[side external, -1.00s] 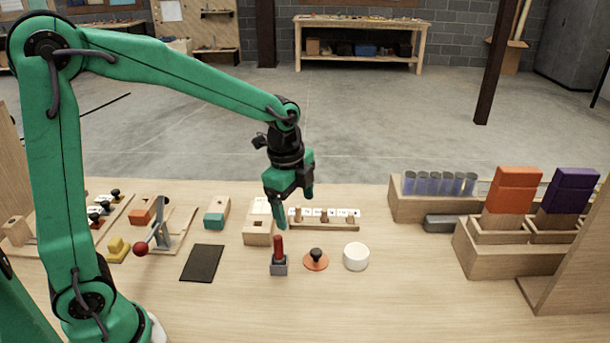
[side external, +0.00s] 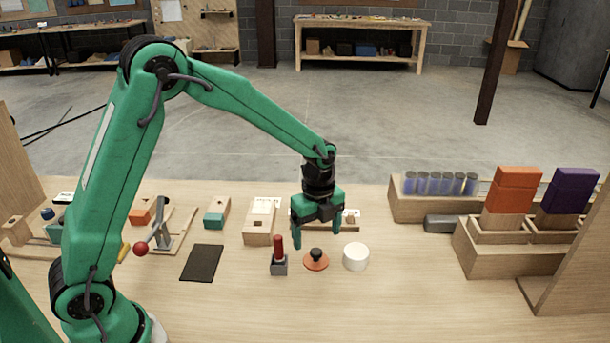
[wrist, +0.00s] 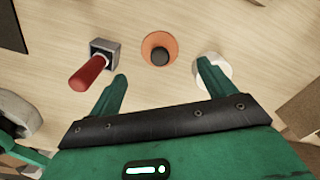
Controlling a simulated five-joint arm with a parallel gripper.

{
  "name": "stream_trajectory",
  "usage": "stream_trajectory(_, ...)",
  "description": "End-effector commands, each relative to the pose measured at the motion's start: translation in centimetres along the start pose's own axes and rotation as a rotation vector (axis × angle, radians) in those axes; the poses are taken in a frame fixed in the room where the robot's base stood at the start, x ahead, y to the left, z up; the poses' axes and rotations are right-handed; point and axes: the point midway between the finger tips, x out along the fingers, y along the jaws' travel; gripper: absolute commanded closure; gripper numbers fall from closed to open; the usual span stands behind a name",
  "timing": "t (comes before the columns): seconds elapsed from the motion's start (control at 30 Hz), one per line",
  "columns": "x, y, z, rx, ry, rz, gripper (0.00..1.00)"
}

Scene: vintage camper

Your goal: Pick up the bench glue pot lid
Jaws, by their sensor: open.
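The glue pot lid (side external: 316,262) is an orange disc with a black knob, lying flat on the bench. A white round pot (side external: 356,257) stands just to its right. My gripper (side external: 316,238) is open, pointing down above and slightly behind the lid, apart from it. In the wrist view the lid (wrist: 159,49) lies ahead of my open fingers (wrist: 160,82), roughly centred between them, with nothing held. The right fingertip overlaps the white pot (wrist: 213,69) in that view.
A red-handled tool in a grey block (side external: 279,261) stands just left of the lid, also seen in the wrist view (wrist: 95,64). A dark mat (side external: 202,263) lies further left. Wooden blocks (side external: 259,228) stand behind. The bench front is clear.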

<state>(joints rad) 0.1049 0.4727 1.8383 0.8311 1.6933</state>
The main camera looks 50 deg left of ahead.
Motion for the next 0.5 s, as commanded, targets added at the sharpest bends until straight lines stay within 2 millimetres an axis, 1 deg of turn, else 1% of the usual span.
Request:
stream_trajectory(0.03,0.5,0.1,0.0,-0.001,0.0,0.003,0.17)
stream_trajectory(0.13,1.2,0.1,0.0,-0.001,0.0,0.001,0.17)
stream_trajectory(0.37,1.5,0.0,0.0,-0.002,0.0,0.0,0.17)
stream_trajectory(0.5,2.2,0.0,0.1,-0.002,0.0,0.001,0.17)
